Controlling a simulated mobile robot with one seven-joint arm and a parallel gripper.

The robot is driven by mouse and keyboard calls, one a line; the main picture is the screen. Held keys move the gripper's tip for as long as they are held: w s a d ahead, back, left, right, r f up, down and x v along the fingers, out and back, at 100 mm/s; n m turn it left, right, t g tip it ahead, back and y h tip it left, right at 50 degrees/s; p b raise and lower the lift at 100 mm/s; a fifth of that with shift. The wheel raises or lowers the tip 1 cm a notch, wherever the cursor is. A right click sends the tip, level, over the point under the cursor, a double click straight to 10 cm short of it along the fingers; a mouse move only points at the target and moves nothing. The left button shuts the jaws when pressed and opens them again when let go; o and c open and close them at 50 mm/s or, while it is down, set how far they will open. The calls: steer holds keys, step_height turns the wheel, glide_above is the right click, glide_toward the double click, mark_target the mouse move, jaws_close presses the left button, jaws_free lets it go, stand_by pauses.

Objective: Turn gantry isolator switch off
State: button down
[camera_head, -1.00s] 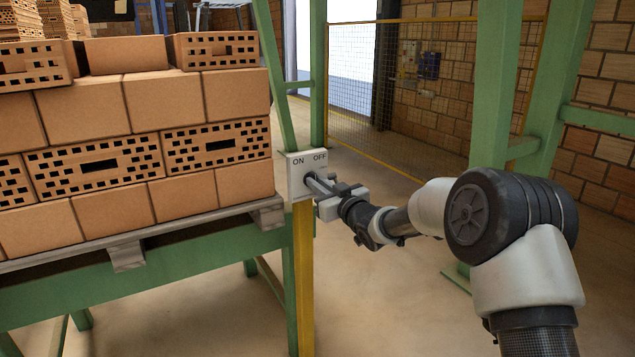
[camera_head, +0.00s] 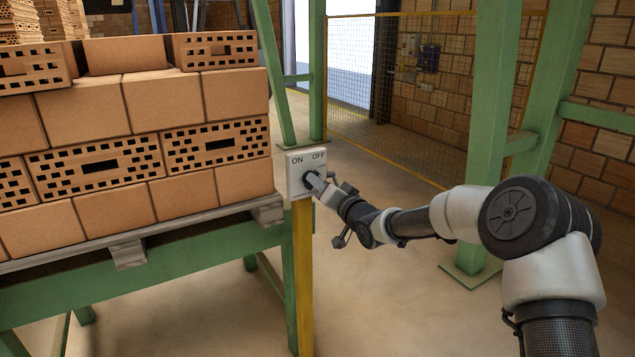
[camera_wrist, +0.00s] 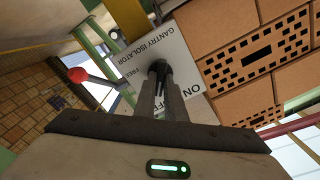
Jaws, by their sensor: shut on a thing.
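The gantry isolator (camera_head: 294,186) is a pale box with ON at its upper left and OFF at its upper right, on a yellow post. My gripper (camera_head: 314,181) reaches it from the right and is shut on the dark switch knob at the box's front. In the wrist view, the labelled isolator plate (camera_wrist: 185,62) appears turned nearly upside down. There the fingers of my gripper (camera_wrist: 166,92) close on the dark switch knob (camera_wrist: 158,68). The fingers hide much of the knob, so I cannot tell which label it points to.
A red ball (camera_wrist: 77,75) on a metal rod stands beside the plate in the wrist view. Stacked bricks (camera_head: 85,110) on a pallet (camera_head: 127,252) are left of the isolator. Green posts (camera_head: 492,110) and a yellow mesh fence (camera_head: 350,80) stand behind.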

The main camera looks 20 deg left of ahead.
steer(key=shift+m, duration=0.3)
steer(key=c, duration=1.8)
jaws_free()
steer(key=p+v, duration=0.1)
steer(key=v, duration=1.6)
steer(key=shift+s+d, duration=0.15)
steer(key=shift+d, duration=0.1)
